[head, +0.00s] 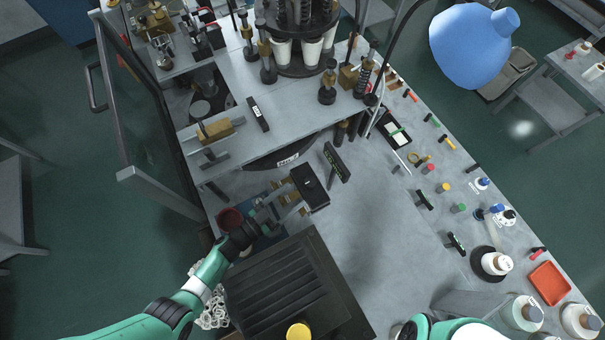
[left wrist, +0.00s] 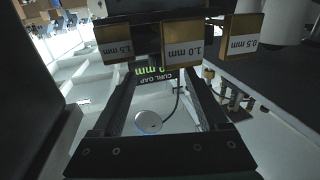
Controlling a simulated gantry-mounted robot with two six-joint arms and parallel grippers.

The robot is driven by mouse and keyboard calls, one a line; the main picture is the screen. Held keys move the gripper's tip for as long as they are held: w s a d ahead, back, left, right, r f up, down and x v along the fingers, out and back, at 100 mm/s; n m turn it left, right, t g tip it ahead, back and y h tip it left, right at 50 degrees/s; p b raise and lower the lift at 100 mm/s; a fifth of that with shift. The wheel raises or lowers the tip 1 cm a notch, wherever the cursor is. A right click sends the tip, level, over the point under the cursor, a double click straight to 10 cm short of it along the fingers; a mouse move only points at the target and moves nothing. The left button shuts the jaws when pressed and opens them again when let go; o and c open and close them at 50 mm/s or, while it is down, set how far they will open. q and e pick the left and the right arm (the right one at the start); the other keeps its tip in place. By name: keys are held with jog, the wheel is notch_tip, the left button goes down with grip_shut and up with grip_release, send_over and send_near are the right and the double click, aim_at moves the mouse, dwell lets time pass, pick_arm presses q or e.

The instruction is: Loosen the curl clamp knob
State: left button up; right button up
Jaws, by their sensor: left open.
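My left gripper (head: 268,221) reaches in from the lower left to the small curl station at the front of the machine. In the left wrist view its two fingers (left wrist: 158,85) are apart, with nothing clearly held between them. Beyond the fingertips are brass gauge blocks marked 1.5 mm (left wrist: 117,42), 1.0 mm (left wrist: 184,46) and 0.5 mm (left wrist: 244,38). A dark block (head: 312,186) stands beside these in the head view. I cannot make out the curl clamp knob for certain. A pale round part (left wrist: 148,122) shows between the fingers, at unclear depth.
A black ribbed box (head: 285,285) stands just below my left gripper. A curl gap display (head: 337,162) stands behind the dark block and also shows in the left wrist view (left wrist: 156,73). A reddish cup-like part (head: 231,218) is to the left.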

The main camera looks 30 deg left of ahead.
pick_arm(q)
jog(key=p+v, duration=0.1)
jog(key=v, duration=0.4)
